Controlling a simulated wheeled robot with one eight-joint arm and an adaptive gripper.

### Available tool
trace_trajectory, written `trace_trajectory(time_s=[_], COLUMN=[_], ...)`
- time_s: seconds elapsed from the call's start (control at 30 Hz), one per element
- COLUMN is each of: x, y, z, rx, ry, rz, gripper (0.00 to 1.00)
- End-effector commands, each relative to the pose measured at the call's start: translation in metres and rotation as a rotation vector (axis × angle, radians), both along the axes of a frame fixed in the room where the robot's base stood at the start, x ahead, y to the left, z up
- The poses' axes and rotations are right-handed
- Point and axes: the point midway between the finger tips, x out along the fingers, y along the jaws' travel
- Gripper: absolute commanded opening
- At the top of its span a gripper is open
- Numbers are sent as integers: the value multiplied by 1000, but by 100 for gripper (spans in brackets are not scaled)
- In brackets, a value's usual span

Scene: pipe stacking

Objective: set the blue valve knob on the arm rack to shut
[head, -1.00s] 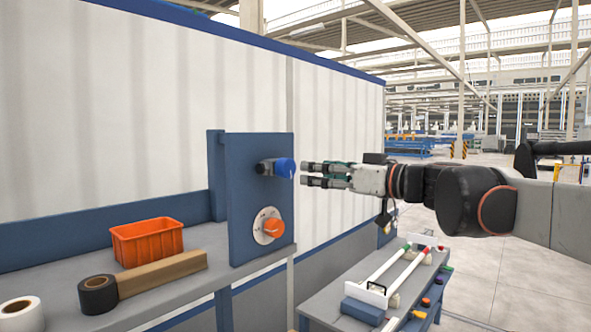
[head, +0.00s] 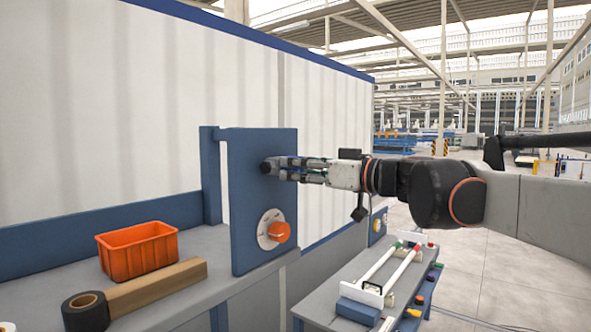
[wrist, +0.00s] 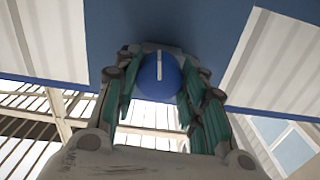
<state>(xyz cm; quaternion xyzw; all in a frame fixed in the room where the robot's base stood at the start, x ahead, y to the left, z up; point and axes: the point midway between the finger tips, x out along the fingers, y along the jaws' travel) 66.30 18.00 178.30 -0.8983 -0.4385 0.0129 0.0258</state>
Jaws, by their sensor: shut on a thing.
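The blue valve knob (wrist: 159,82) shows in the wrist view between my fingers, with a white line on its face running roughly upright in the picture. In the head view my fingers cover it. My gripper (head: 285,167) is at the upper part of the blue upright panel (head: 250,200); it also shows in the wrist view (wrist: 160,95), with its fingers on both sides of the knob, shut on it. The dark valve body (head: 267,167) shows just left of the fingertips.
An orange knob (head: 279,232) on a round plate sits lower on the panel. An orange bin (head: 138,250), a brown bar (head: 158,287) and a black tape roll (head: 86,311) are on the grey bench. A lower table (head: 345,290) holds pipes (head: 404,266).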

Motion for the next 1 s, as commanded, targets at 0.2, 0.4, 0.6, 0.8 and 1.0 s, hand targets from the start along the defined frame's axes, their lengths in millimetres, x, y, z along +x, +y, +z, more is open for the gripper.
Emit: trace_trajectory(time_s=[0.2, 0.4, 0.6, 0.8, 1.0], x=[0, 0, 0, 0, 0], y=[0, 0, 0, 0, 0], z=[0, 0, 0, 0, 0], rx=[15, 100, 137, 137, 137], ry=[20, 129, 174, 174, 174], rz=[0, 0, 0, 0, 0], gripper=[15, 15, 15, 15, 59])
